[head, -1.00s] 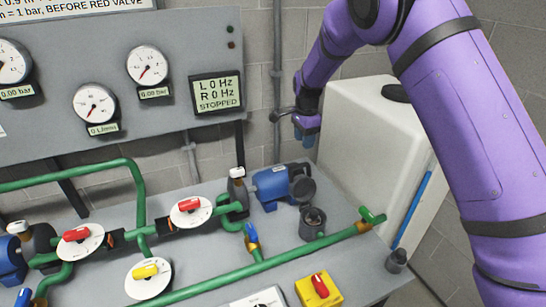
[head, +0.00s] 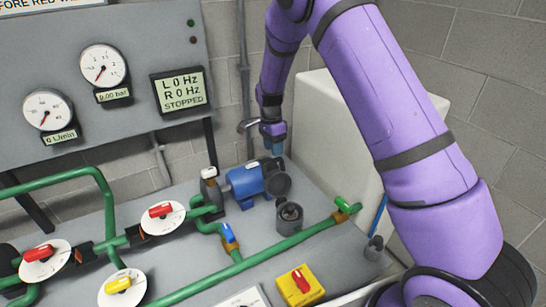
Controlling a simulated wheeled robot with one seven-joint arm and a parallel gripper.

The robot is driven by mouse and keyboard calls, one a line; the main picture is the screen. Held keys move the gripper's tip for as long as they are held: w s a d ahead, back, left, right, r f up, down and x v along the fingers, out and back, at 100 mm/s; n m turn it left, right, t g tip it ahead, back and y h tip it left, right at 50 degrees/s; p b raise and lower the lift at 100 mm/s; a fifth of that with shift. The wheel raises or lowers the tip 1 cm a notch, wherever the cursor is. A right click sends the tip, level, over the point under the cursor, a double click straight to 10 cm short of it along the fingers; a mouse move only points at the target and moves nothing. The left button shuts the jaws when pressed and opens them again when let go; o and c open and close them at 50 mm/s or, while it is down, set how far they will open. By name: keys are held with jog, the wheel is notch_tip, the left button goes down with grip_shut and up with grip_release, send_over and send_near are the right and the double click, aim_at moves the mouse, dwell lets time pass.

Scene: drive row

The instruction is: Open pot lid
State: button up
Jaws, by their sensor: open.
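A dark grey round pot (head: 289,219) stands on the grey bench, in front of the blue pump (head: 246,180) at the right end of the pipework. Its top shows a dark opening with something lighter inside. A dark round disc (head: 278,185) stands upright just behind the pot, beside the pump; I cannot tell whether it is the pot's lid or part of the pump. My gripper (head: 276,149) points down above and behind the disc, apart from the pot.
Green pipes (head: 245,262) with red, yellow and blue valve handles cross the bench. A yellow box with a red knob (head: 300,286) sits at the front. The gauge panel (head: 125,85) rises at the left, and a white tank (head: 325,125) stands behind my arm.

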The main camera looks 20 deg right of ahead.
jog(key=shift+s+d+f, duration=0.1)
jog(key=shift+s+f, duration=0.05)
jog(key=shift+f, duration=0.8)
jog(key=shift+s+d+f, duration=0.1)
jog(key=shift+s+f, duration=0.05)
jog(key=shift+f, duration=0.75)
jog(key=shift+c, duration=0.2)
grip_shut()
